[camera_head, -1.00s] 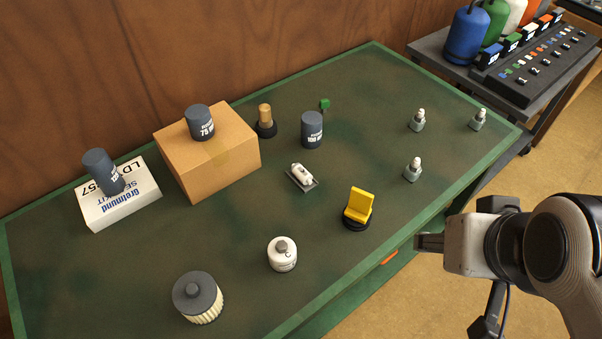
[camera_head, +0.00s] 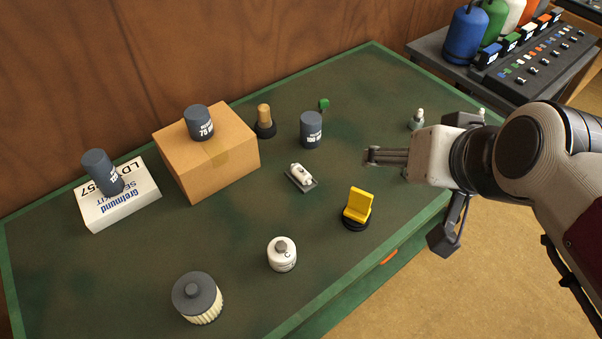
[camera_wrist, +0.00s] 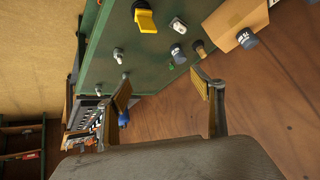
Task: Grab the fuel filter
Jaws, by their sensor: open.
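A small white inline part, which looks like the fuel filter (camera_head: 300,173), lies on a small grey tray (camera_head: 306,186) near the middle of the green table. It also shows at the top of the wrist view (camera_wrist: 179,25). My gripper (camera_head: 370,156) is above the table, to the right of the filter and apart from it. In the wrist view my gripper (camera_wrist: 163,88) has its two fingers spread with nothing between them.
A yellow holder (camera_head: 358,203) stands in front of the filter, a dark cylinder (camera_head: 311,130) behind it. A spark-plug-like part (camera_head: 416,120) is behind my gripper.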

